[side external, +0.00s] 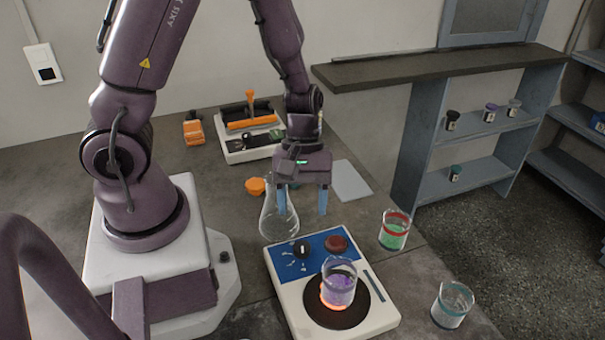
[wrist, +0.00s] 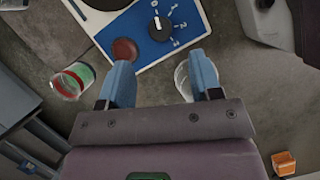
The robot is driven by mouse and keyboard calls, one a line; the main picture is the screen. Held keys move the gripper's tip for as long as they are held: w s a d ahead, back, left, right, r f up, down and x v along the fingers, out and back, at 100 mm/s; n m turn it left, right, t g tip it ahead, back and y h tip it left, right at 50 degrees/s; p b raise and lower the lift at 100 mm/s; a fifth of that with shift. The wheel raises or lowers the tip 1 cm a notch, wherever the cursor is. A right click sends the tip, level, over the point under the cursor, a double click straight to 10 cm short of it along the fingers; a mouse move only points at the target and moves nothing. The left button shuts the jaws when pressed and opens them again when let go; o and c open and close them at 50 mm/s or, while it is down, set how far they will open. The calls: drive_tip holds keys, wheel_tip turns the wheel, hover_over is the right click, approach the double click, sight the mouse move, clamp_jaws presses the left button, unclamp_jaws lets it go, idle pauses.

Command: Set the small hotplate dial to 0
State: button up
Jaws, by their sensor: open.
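The hotplate (side external: 385,318) has a white body and a blue panel, and it also shows at the top of the wrist view (wrist: 188,45). Its small black dial (side external: 302,248) has a white pointer line. In the wrist view the dial (wrist: 160,29) has printed numbers around it; the line points roughly to the picture's top, near what looks like the 0. I cannot read it exactly. My gripper (side external: 303,212) is open and empty, fingers down, above and behind the panel, apart from the dial. Its blue fingers (wrist: 162,80) show below the dial in the wrist view.
A dark red knob (side external: 336,243) sits beside the dial. A beaker of purple liquid (side external: 340,290) stands on the plate, above an orange glow. A glass flask (side external: 277,222) stands close to my left finger. Beakers with green (side external: 394,238) and pale contents (side external: 452,312) stand at right.

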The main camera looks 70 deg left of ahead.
drive_tip(key=v, duration=0.5)
drive_tip(key=shift+a+r, duration=0.1)
drive_tip(key=shift+r, duration=0.1)
drive_tip(key=s+r+m+t+y, duration=0.2)
drive_tip(key=r+m, duration=0.4)
drive_tip(key=r, duration=0.3)
drive_tip(key=s+d+r+m+t+y, duration=0.1)
drive_tip(key=s+r+m+t+y, duration=0.1)
drive_tip(key=r+m+t, duration=0.3)
wheel_tip(320, 180, up, 4)
drive_tip(key=s+m, duration=0.1)
drive_tip(key=m, duration=0.1)
drive_tip(key=shift+s+m, duration=0.3)
drive_tip(key=shift+s, duration=0.05)
